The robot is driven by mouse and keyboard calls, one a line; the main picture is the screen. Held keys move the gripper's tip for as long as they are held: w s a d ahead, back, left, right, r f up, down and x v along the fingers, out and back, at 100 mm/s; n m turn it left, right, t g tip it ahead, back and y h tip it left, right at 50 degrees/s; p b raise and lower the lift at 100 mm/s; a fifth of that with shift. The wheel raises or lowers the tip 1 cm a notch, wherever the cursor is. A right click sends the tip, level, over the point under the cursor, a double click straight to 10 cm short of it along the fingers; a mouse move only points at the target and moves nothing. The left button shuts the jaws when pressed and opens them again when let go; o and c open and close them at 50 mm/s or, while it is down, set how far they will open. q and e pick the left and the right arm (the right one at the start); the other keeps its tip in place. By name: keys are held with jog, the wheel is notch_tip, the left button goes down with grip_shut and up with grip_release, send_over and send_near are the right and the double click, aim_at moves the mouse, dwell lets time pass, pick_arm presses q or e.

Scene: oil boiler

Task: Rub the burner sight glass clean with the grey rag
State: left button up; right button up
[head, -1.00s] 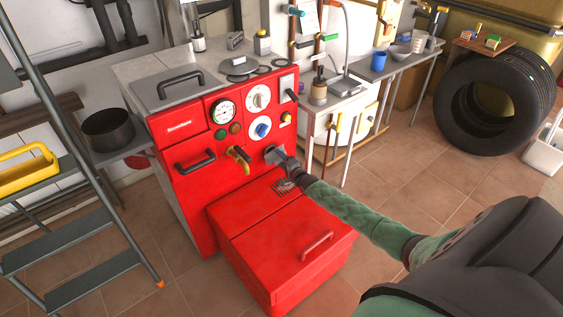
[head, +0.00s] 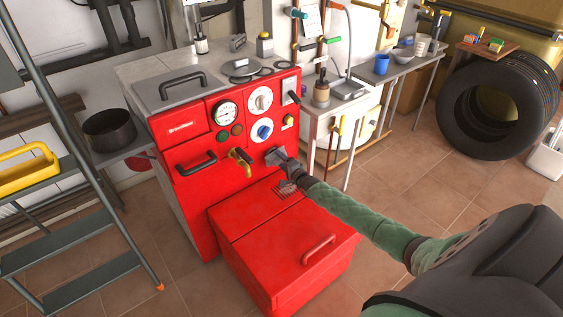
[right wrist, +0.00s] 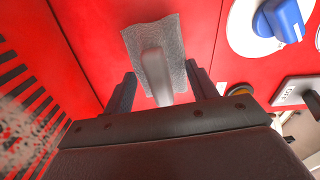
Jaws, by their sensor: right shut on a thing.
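The grey rag (right wrist: 155,38) is a small textured sheet with a pale grey raised part between my right gripper's fingers. It lies flat against, or very close to, the red front of the boiler (head: 185,150). My right gripper (head: 277,157) is shut on the rag at the boiler front, right of the brass tap; it fills the lower part of the right wrist view (right wrist: 160,85). I cannot make out the burner sight glass; the rag and gripper cover that patch of panel. My left gripper is not in view.
The blue knob (head: 262,131) sits just above the gripper and the brass tap (head: 241,160) to its left. The red burner cover (head: 285,240) juts out below. A stepladder (head: 85,190) stands at the left, a side table (head: 400,68) at the right.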

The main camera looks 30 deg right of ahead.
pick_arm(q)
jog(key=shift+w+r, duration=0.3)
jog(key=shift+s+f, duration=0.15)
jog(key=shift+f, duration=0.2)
pick_arm(e)
jog(key=shift+w, duration=0.3)
pick_arm(q)
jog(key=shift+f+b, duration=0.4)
jog(key=shift+b, duration=0.3)
pick_arm(e)
jog(key=shift+w+r, duration=0.1)
jog(key=shift+w, duration=0.4)
dwell(0.6)
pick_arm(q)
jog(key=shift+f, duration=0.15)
pick_arm(e)
jog(key=shift+d, duration=0.1)
jog(key=shift+d+b, duration=0.4)
jog(key=shift+d, duration=0.05)
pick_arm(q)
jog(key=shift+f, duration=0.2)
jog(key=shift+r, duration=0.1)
pick_arm(e)
jog(key=shift+a, duration=0.15)
